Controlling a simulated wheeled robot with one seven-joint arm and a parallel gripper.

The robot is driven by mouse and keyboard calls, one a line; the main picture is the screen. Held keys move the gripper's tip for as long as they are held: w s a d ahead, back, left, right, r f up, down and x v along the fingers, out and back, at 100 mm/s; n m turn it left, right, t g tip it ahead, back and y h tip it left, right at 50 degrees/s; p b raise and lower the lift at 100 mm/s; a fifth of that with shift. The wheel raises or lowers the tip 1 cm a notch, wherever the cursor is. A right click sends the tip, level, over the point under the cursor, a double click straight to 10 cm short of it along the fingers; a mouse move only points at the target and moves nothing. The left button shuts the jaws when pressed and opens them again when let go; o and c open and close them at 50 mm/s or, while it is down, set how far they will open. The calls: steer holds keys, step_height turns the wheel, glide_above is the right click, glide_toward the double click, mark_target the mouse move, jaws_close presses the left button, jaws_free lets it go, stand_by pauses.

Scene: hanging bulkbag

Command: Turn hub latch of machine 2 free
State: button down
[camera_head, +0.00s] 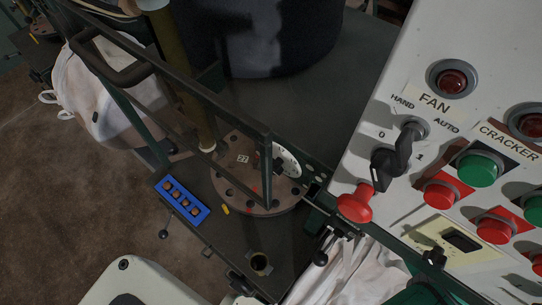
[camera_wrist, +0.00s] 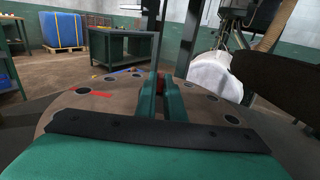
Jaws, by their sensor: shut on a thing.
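In the wrist view, the two green fingers of my gripper (camera_wrist: 161,92) are close together over a round brown plate (camera_wrist: 70,105) with holes around its rim. A small red part (camera_wrist: 161,82) shows between the fingertips, which are shut on it. I cannot tell if it is the hub latch; most of it is hidden by the fingers.
A control panel (camera_head: 465,75) with buttons and a black switch handle (camera_head: 398,155) fills the right of the head view. A dark frame bar (camera_head: 190,100) crosses above the plate. A blue tray (camera_head: 181,200) lies at left. A white bag (camera_wrist: 222,75) hangs behind.

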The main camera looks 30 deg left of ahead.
steer(key=shift+w+n+g+h, duration=0.15)
steer(key=shift+n+g+h, duration=0.15)
steer(key=shift+n+g, duration=0.15)
steer(key=c, duration=1.9)
jaws_free()
steer(key=shift+o, duration=0.2)
steer(key=shift+m+t, duration=0.25)
